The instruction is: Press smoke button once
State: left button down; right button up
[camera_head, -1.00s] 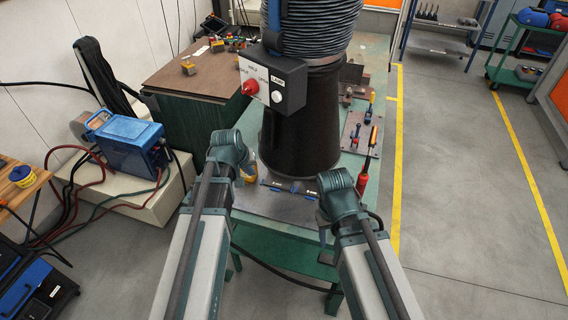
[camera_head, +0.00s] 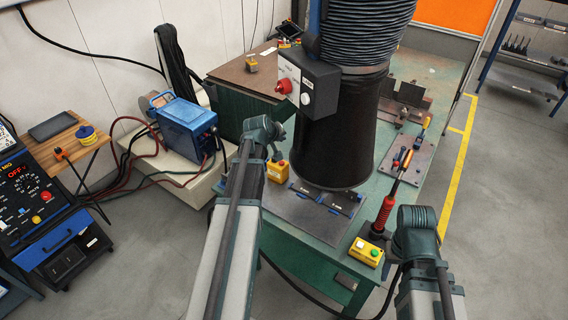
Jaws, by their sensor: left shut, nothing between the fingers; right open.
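A dark control box (camera_head: 308,84) is mounted on the black fume hood (camera_head: 338,140). It has a red knob (camera_head: 285,86) and a white button (camera_head: 306,99) on its faces; its labels are too small to read surely. A yellow button box (camera_head: 278,171) stands by the left edge of the bench mat. My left gripper (camera_head: 277,153) is shut and empty, just above the left yellow box. My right gripper (camera_head: 397,246) is open, right of the front box, its fingers mostly hidden by the wrist.
The green workbench (camera_head: 325,245) holds a dark mat with blue-handled tools (camera_head: 330,200) and a red-handled tool (camera_head: 384,213). A blue welder (camera_head: 186,122) stands left. A control panel (camera_head: 35,205) is at the far left. The floor on the right is clear.

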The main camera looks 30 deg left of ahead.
pick_arm(q)
jog(key=b, duration=0.9)
send_over(281, 166)
notch_tip(281, 166, down, 9)
jog(key=shift+r, duration=0.1)
dwell(1.6)
jog(key=shift+f+b, duration=0.3)
jog(key=shift+f, duration=0.1)
jog(key=shift+f+b, duration=0.45)
dwell(0.6)
jog(key=shift+r, duration=0.1)
jog(key=shift+r+p, duration=0.75)
jog(key=shift+p, duration=0.15)
jog(key=shift+r, duration=0.1)
